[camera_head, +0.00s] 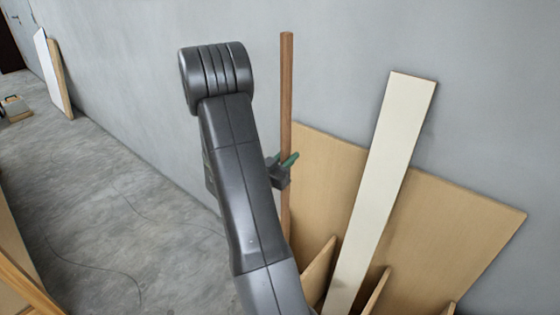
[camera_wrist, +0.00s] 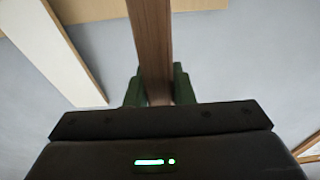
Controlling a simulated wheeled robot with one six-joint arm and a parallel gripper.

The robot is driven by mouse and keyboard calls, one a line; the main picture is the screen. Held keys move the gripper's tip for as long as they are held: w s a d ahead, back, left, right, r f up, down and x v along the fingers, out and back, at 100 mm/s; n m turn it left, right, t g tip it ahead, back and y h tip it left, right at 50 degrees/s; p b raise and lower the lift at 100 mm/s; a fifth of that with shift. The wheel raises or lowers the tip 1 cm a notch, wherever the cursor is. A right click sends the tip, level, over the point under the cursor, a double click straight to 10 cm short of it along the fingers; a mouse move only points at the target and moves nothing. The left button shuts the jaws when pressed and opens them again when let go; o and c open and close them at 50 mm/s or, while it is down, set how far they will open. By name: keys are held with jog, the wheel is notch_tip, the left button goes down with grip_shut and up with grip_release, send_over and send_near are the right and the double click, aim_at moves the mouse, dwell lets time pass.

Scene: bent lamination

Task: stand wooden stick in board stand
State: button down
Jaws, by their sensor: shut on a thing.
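The wooden stick (camera_head: 286,95) is a long, thin brown rod, upright in the head view. My gripper (camera_head: 287,163) has green fingers and is shut on the stick around its middle. In the wrist view the stick (camera_wrist: 152,45) runs between the two green fingers of my gripper (camera_wrist: 158,88). The board stand (camera_head: 318,268) is light wood with slanted dividers, at the bottom of the head view. The stick's lower end is hidden behind my arm, so I cannot tell whether it touches the stand.
A cream board (camera_head: 382,190) leans in the stand, right of the stick. A wide tan panel (camera_head: 455,235) stands behind it. A grey wall (camera_head: 450,50) is close behind. White and wooden boards (camera_head: 52,70) lean far left, and the concrete floor (camera_head: 110,190) at left is mostly clear.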

notch_tip(320, 180, down, 19)
jog(key=w+d+b, duration=0.2)
jog(key=b, duration=1.5)
jog(key=shift+w+b, duration=0.35)
jog(key=shift+w, duration=0.05)
jog(key=shift+f, duration=0.1)
notch_tip(320, 180, down, 3)
jog(key=b, duration=0.3)
dwell(0.7)
jog(key=shift+f+p+x, duration=0.15)
jog(key=shift+p+x, duration=0.1)
jog(key=shift+x, duration=1)
jog(key=shift+f+p+x, duration=0.2)
jog(key=shift+x, duration=1.05)
jog(key=shift+r, duration=0.15)
